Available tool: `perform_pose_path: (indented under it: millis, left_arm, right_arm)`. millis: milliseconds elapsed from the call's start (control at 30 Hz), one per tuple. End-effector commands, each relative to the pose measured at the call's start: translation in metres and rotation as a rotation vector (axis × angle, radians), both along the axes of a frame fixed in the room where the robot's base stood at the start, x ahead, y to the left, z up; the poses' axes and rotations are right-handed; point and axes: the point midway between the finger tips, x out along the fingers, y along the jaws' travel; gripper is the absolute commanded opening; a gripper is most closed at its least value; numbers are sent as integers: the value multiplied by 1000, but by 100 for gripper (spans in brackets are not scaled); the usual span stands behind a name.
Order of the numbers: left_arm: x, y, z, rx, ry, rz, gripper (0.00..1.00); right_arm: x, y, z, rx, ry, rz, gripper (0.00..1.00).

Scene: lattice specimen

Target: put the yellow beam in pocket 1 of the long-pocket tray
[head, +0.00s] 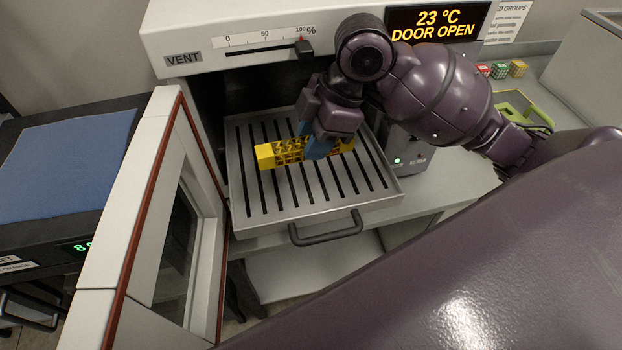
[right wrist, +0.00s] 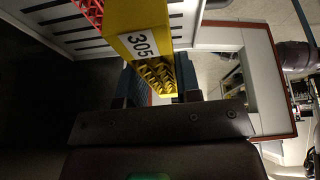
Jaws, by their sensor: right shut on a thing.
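The yellow beam (head: 268,157) is a lattice bar with solid end blocks, lying across the slotted shelf (head: 290,205) pulled out of the open oven. My right gripper (head: 314,143) has its blue fingers shut around the beam's middle. I cannot tell whether the beam touches the shelf. In the right wrist view the beam (right wrist: 135,18) shows the label 305 on its end block. A red lattice piece (right wrist: 90,10) shows beside it there. My left gripper is not in view. I cannot make out the long-pocket tray.
The oven door (head: 150,215) stands open at the left of the shelf. The shelf handle (head: 326,229) juts out in front. A blue mat (head: 65,165) lies on a dark unit at the left. Small coloured blocks (head: 500,71) and a green holder (head: 522,108) stand at the right.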

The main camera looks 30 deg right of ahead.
Motion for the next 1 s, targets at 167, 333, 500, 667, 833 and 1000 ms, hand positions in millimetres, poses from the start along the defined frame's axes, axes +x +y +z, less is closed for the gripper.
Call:
perform_pose_path:
  millis: [167, 333, 500, 667, 833, 1000]
  left_arm:
    - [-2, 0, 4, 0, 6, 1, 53]
    - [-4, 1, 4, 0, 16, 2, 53]
    - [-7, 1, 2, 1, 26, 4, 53]
    - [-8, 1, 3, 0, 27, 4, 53]
    - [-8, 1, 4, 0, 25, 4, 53]
    - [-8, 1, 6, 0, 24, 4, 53]
  right_arm:
    - [0, -1, 3, -8, 1, 4, 4]
    - [-2, -6, 2, -3, 16, -13, 4]
    - [-4, -11, 0, 4, 30, -33, 4]
    - [-5, -13, -6, 9, 38, -44, 4]
    - [-6, -13, -33, 10, 41, -47, 4]
    - [-5, -13, -57, 10, 39, -47, 4]
